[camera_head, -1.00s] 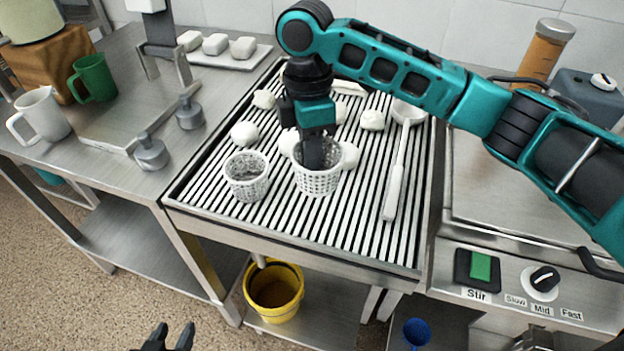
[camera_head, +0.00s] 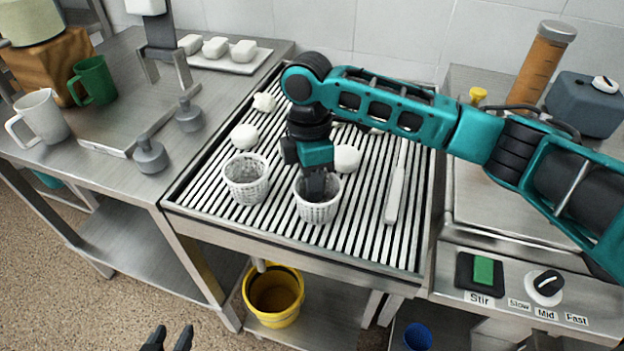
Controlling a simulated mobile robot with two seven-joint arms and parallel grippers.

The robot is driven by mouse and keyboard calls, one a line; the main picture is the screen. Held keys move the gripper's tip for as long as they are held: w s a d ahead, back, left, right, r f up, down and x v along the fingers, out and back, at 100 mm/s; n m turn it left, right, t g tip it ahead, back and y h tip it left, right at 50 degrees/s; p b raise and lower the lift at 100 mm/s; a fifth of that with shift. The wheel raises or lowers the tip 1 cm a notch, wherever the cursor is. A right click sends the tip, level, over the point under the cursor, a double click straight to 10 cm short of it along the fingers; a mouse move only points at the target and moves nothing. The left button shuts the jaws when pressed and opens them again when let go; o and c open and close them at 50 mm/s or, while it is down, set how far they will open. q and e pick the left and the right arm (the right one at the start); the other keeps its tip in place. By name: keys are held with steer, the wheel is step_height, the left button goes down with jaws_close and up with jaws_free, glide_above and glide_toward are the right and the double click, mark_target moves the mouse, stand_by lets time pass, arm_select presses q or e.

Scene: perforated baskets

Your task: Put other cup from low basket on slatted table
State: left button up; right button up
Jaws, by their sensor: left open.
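Two white perforated cups are over the slatted table (camera_head: 365,240). The left perforated cup (camera_head: 247,180) stands upright on the slats. My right gripper (camera_head: 316,188) reaches down from above into the other perforated cup (camera_head: 318,209), with dark fingers at its rim. It appears shut on the cup's wall, though the far finger is hidden. This cup is upright, low over or on the slats near the front, to the right of the first cup. My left gripper (camera_head: 168,340) is open and empty at the bottom edge, away from the table. No low basket is clearly identifiable.
White lumps (camera_head: 245,137) and a white-handled tool (camera_head: 396,190) lie on the slatted table. A yellow bucket (camera_head: 273,295) stands on the shelf below. Green (camera_head: 95,79) and white (camera_head: 41,117) mugs are at left. A stir control panel (camera_head: 515,285) is at right.

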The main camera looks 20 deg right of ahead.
steer(key=shift+o, duration=1.4)
step_height(320, 180, up, 12)
steer(key=w+p, duration=0.1)
steer(key=shift+w, duration=0.25)
